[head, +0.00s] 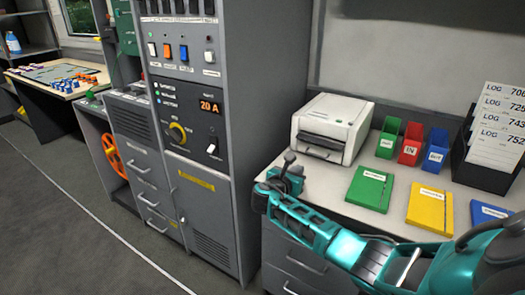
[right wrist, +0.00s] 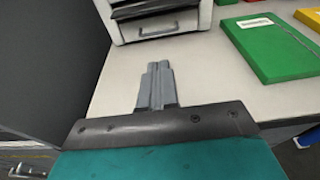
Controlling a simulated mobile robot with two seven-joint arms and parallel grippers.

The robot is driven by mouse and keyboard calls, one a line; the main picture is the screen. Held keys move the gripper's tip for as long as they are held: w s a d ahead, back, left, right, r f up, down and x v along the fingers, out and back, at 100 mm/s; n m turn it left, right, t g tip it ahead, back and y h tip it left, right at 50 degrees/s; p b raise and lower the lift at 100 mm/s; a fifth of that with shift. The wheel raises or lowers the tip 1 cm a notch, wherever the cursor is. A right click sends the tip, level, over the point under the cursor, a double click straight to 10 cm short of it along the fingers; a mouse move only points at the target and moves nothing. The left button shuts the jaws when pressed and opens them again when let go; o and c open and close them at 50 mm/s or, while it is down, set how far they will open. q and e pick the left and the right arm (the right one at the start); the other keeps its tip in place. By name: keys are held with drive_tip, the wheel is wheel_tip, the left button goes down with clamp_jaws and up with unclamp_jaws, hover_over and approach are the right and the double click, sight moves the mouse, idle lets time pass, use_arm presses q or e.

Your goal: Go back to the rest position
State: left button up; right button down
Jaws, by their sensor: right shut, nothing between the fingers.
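My right arm comes in from the lower right in the head view. Its gripper (head: 287,172) is over the left front corner of the white desk, in front of the printer. In the right wrist view my right gripper (right wrist: 158,68) shows its fingers together with nothing between them, pointing toward the printer and apart from it. My left gripper is not in view.
The desk (head: 320,185) holds a white printer (head: 331,128), green (head: 370,188) and yellow (head: 430,209) folders, small bins (head: 410,145) and a log rack (head: 490,175). A tall grey power cabinet (head: 205,205) stands just left of my gripper. The floor (head: 80,220) at left is clear.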

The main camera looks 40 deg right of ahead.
drive_tip(key=shift+a, duration=0.1)
drive_tip(key=s+a+f+m+g+y, duration=0.1)
drive_tip(key=s+a+f+m+y, duration=0.35)
drive_tip(key=s+a, duration=0.3)
drive_tip(key=s+a+f+m+y, duration=0.3)
drive_tip(key=s+a+f+m, duration=0.35)
drive_tip(key=a, duration=0.25)
drive_tip(key=s+a+r+m+g+y, duration=0.1)
drive_tip(key=s+a+r+m+y, duration=0.35)
drive_tip(key=s, duration=0.45)
drive_tip(key=s+a+r+m+y, duration=0.25)
drive_tip(key=s+a+m, duration=0.25)
drive_tip(key=s+a, duration=0.35)
drive_tip(key=w+a+f+t+y+p, duration=0.2)
drive_tip(key=w+f+t+p, duration=0.1)
drive_tip(key=w+f+t, duration=0.3)
drive_tip(key=shift+w+t, duration=0.4)
drive_tip(key=shift+w, duration=0.4)
